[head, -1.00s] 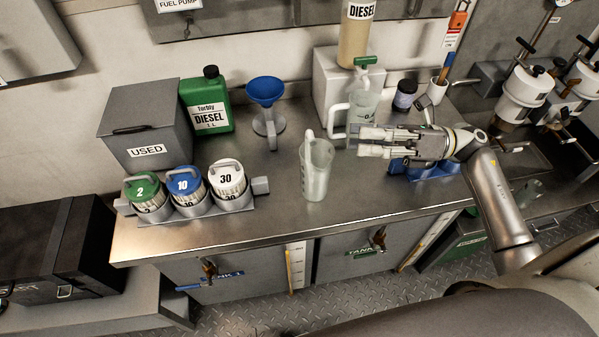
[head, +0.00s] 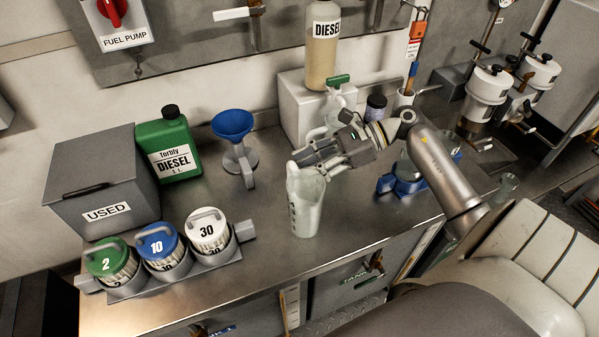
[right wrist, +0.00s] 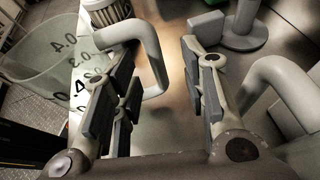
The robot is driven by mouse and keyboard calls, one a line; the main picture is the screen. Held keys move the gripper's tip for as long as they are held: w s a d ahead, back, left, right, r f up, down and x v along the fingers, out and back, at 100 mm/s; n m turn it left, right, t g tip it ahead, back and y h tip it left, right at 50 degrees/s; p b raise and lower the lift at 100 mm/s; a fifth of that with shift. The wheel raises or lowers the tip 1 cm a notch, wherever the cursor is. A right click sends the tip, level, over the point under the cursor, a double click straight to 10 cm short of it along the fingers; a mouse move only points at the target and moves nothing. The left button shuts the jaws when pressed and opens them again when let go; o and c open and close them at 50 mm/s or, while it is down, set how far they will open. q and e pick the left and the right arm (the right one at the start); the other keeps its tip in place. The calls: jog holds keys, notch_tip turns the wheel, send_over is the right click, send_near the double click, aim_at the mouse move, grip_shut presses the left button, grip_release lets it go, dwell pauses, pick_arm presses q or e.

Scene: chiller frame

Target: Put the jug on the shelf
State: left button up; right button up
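The jug (head: 306,210) is a pale translucent measuring jug, upright on the steel worktop near its front edge. In the right wrist view the jug (right wrist: 42,52) is at the left, with dark scale marks. Its handle (right wrist: 155,60) reaches between the finger pads, nearer the left one. My right gripper (head: 306,160) comes over the jug's rim from the right; in the wrist view the gripper (right wrist: 162,95) is open, with a gap right of the handle. My left gripper is not in view. I cannot tell which surface is the shelf.
A blue funnel (head: 233,125), green diesel can (head: 168,148) and used box (head: 95,180) stand behind left. Numbered canisters (head: 158,248) sit in a rack in front. The worktop (head: 265,215) left of the jug is bare.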

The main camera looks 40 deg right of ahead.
jog(key=a+f+p, duration=0.1)
jog(key=w+a+f, duration=0.1)
jog(key=a, duration=0.1)
jog(key=shift+a+f+p, duration=0.2)
jog(key=shift+f+p, duration=0.1)
jog(key=shift+p, duration=0.05)
jog(key=shift+w+a+f, duration=0.2)
jog(key=shift+a+f, duration=0.15)
jog(key=shift+a, duration=0.05)
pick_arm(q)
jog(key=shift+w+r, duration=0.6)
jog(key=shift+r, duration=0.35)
pick_arm(e)
grip_shut()
